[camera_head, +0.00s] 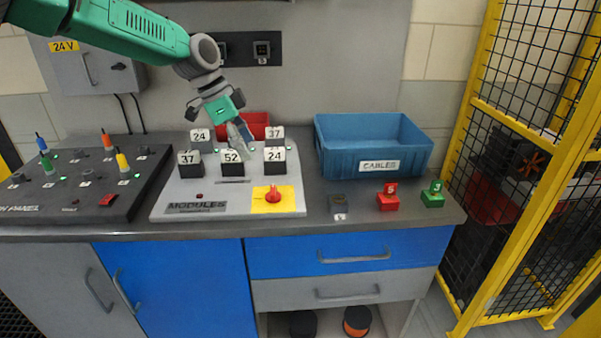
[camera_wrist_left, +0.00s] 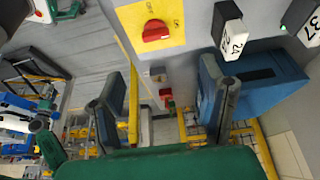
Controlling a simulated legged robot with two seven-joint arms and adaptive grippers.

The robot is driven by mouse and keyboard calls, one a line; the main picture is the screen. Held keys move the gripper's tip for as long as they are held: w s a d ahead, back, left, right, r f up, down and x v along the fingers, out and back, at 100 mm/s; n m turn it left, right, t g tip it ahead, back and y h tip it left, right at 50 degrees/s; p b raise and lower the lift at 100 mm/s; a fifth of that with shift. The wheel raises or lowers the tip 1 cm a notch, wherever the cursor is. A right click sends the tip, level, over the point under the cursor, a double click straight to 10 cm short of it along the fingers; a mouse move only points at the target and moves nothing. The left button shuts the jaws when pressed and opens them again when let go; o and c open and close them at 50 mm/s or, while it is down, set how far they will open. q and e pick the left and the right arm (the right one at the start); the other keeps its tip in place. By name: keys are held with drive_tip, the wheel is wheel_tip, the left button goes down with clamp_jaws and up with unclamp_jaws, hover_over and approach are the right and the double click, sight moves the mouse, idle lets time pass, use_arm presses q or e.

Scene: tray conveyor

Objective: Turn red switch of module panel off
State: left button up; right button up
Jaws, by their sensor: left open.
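The module panel (camera_head: 227,205) is a light grey slanted board marked MODULES on the counter. Its red switch (camera_head: 273,195) is a rotary knob on a yellow plate (camera_head: 289,204) at the front right corner. In the left wrist view the red switch (camera_wrist_left: 155,31) shows at the top, above and clear of the fingers; its small lettering is hard to read. My left gripper (camera_head: 220,122) is open and empty over the back of the panel, behind and left of the switch. Its two spread fingers show in the left wrist view (camera_wrist_left: 162,100). My right gripper is out of view.
Black numbered modules (camera_head: 232,167) stand on the panel between the gripper and the switch. A red bin (camera_head: 256,120) is behind, and a blue CABLES bin (camera_head: 367,163) is to the right. Another dark panel (camera_head: 90,200) lies left. A yellow fence (camera_head: 470,180) bounds the right.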

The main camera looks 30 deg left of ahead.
use_arm(q)
approach(272, 189)
drive_tip(key=d, duration=0.2)
drive_tip(key=f, duration=0.2)
drive_tip(key=w+f, duration=0.1)
drive_tip(key=f, duration=0.5)
drive_tip(key=shift+w+d+f, duration=0.1)
drive_tip(key=shift+w+d, duration=0.1)
drive_tip(key=shift+w, duration=0.15)
drive_tip(key=shift+w+d+f, duration=0.1)
drive_tip(key=shift+d+f, duration=0.25)
drive_tip(key=shift+d, duration=0.5)
drive_tip(key=shift+a, duration=0.1)
drive_tip(key=c, duration=1.1)
drive_tip(key=shift+a, duration=0.25)
drive_tip(key=shift+c, duration=0.3)
